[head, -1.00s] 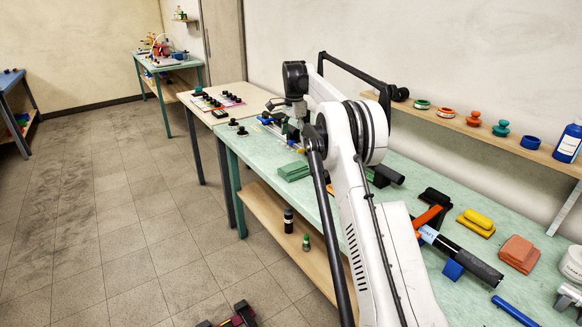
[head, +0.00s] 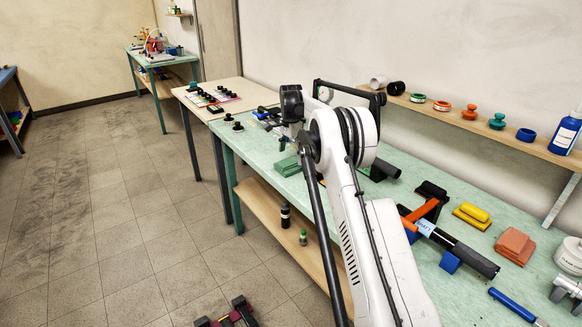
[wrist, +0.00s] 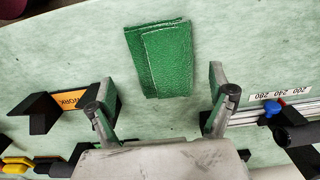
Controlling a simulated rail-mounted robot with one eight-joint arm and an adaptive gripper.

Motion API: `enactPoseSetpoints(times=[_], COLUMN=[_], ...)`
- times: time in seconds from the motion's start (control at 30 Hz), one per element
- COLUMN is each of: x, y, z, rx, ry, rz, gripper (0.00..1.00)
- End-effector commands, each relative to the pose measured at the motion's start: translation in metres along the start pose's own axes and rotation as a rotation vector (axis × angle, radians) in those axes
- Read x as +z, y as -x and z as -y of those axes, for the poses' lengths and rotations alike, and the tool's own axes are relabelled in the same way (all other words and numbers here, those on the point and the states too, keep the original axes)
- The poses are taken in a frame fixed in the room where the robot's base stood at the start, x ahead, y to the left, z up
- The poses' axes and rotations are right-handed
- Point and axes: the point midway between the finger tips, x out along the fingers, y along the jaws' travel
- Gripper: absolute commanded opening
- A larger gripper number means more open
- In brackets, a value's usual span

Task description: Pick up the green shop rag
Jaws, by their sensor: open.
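The green shop rag (wrist: 165,60) lies folded and flat on the pale green bench top, in the upper middle of the wrist view. It also shows in the head view (head: 287,166), close to the bench's front edge. My gripper (wrist: 163,88) is open and empty. Its two fingers stand wide apart, left and right of the rag's near end, with clear gaps on both sides. I cannot tell its exact height above the bench. In the head view my arm hides most of the gripper.
A black block with an orange "WORK" label (wrist: 70,100) lies left of the rag in the wrist view. A metal rule with a blue knob (wrist: 272,108) lies to the right. Bench surface around the rag is bare. A wall shelf (head: 455,122) runs behind the bench.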

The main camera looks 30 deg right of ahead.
Motion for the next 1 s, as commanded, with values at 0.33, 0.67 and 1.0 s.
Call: enactPoseSetpoints(times=[0.33, 0.67, 1.0], x=[-0.003, -0.003, -0.003], y=[-0.042, -0.043, -0.043], z=[-0.001, -0.001, -0.001], rx=[0.0, 0.0, 0.0], ry=[0.0, 0.0, 0.0], rz=[0.0, 0.0, 0.0], gripper=[0.88, 0.72, 0.44])
